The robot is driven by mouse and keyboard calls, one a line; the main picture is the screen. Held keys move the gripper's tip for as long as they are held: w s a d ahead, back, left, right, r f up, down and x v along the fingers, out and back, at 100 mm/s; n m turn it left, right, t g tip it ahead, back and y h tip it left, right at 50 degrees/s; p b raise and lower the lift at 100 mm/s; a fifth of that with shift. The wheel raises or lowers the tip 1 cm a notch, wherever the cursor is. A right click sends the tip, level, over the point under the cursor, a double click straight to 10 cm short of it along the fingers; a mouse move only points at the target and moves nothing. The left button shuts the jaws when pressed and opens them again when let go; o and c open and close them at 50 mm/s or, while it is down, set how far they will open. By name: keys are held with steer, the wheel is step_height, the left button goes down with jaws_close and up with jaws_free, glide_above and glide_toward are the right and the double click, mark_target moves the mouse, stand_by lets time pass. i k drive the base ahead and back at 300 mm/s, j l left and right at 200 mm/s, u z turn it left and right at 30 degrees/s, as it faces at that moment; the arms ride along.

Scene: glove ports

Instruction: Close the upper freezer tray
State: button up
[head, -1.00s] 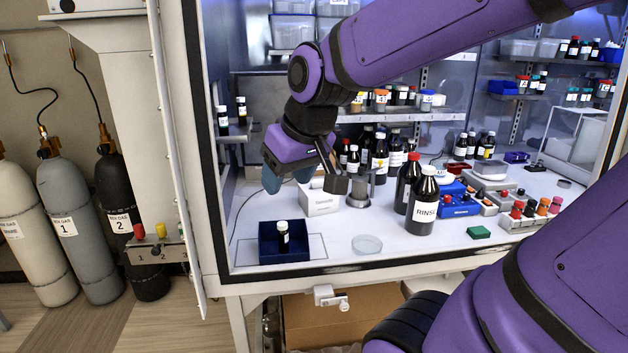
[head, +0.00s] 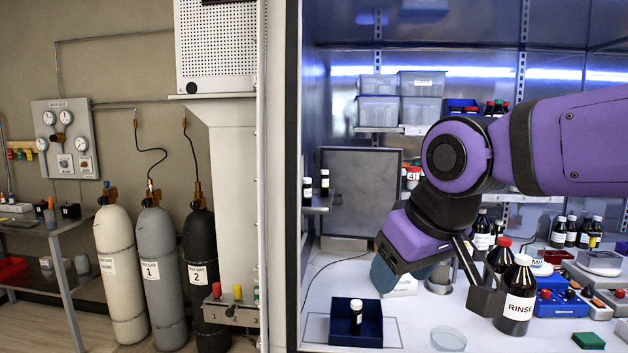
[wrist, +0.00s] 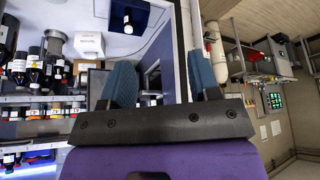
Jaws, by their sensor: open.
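I cannot pick out the upper freezer tray for sure in either view. A dark grey framed panel (head: 358,190) stands upright at the back left of the enclosure in the head view; whether it belongs to the freezer is unclear. My gripper (head: 398,275) hangs in front of and below that panel, pointing down and left, near a white box (head: 402,288). In the wrist view my gripper (wrist: 163,78) shows two blue-padded fingers wide apart, with nothing held between them. A dark edge and small grey parts show behind the fingers, too unclear to name.
A blue bin (head: 337,339) with a small dark bottle (head: 356,315) stands at the front left. The RINSE bottle (head: 517,295) and a glass dish (head: 448,338) are to the right. A small shelf with two bottles (head: 324,183) is at the left. Gas cylinders (head: 160,270) stand outside.

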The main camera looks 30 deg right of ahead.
mark_target(320, 205)
steer(key=i+z, duration=0.25)
steer(key=z, duration=0.15)
steer(key=i+j+z, duration=0.1)
steer(key=i+z, duration=0.25)
steer(key=k, duration=0.05)
